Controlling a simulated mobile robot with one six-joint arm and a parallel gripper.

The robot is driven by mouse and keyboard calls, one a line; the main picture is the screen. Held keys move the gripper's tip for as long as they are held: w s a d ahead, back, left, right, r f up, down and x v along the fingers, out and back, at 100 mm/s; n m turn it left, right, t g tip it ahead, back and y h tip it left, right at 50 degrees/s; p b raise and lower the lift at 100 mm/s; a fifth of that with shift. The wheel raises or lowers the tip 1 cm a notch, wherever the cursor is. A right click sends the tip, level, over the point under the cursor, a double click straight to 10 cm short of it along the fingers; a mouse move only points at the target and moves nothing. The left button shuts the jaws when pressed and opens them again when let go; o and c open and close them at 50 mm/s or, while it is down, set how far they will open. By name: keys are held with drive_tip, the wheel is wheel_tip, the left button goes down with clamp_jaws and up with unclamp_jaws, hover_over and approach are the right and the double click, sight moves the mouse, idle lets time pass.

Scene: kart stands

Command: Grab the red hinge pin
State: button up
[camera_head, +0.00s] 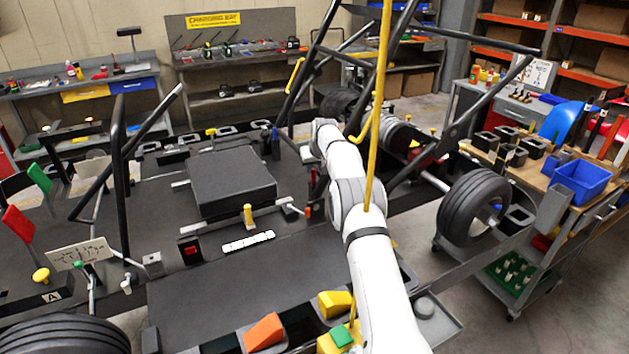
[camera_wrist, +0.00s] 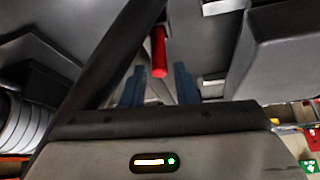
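The red hinge pin (camera_wrist: 158,52) shows in the wrist view as a short red cylinder, with its rounded end toward the camera. My gripper (camera_wrist: 159,82) is open, with one dark blue finger on each side of the view. The pin lies in line with the gap between the fingers, apparently just beyond the tips. No contact with either finger is visible. In the head view my white arm reaches over the kart frame, and its end is largely hidden among dark parts. I cannot clearly pick out the pin there.
A black frame tube (camera_wrist: 108,58) runs diagonally close to the left finger. A large grey box (camera_wrist: 285,50) is at the right. In the head view a yellow hanging cable (camera_head: 378,110) passes in front of my arm, and a wheel (camera_head: 474,207) stands to its right.

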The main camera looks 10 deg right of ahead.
drive_tip(key=shift+f, duration=0.1)
clamp_jaws()
drive_tip(key=shift+r, duration=0.2)
idle(0.5)
